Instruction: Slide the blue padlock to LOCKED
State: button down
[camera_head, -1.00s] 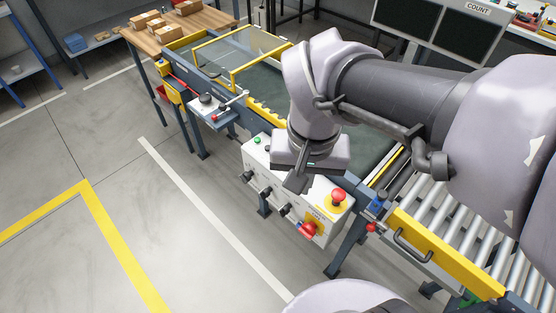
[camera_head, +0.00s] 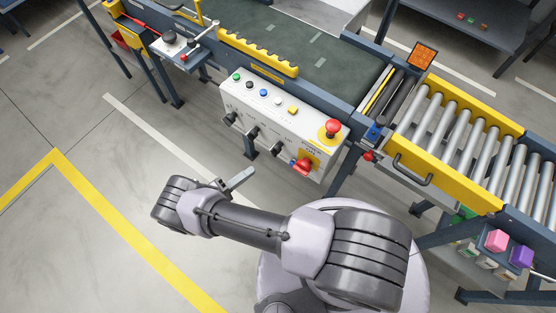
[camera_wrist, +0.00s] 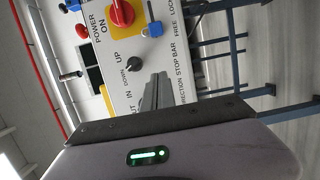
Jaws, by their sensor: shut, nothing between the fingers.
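The blue padlock (camera_wrist: 152,29) is in the wrist view, at the edge of the yellow plate of the red power switch (camera_wrist: 122,12). It sits level with the printed word FREE; the word beginning LOCK is farther up, cut by the frame edge. In the head view the padlock (camera_head: 293,162) is a small blue spot left of the red switch handle (camera_head: 304,167). My gripper (camera_head: 243,177) is shut and empty, in front of the white control panel (camera_head: 271,121) and apart from it. Its fingers (camera_wrist: 156,92) cover part of the panel in the wrist view.
Black selector knobs (camera_head: 254,133) stick out along the panel front. A red emergency button (camera_head: 333,126) is on its top right. A blue block (camera_head: 375,133) and a yellow gate with a handle (camera_head: 412,172) lie right. Open floor (camera_head: 110,180) lies left.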

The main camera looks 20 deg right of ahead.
jog(key=shift+s+d+f, duration=0.1)
jog(key=shift+f, duration=0.15)
jog(key=x, duration=0.3)
jog(key=s+x, duration=0.1)
jog(key=x, duration=0.3)
jog(key=s+d+x, duration=0.1)
jog(key=x, duration=0.2)
jog(key=shift+s+d+r, duration=0.1)
jog(key=shift+d, duration=0.25)
jog(key=shift+s+d, duration=0.35)
jog(key=shift+s, duration=0.1)
jog(key=shift+s, duration=0.1)
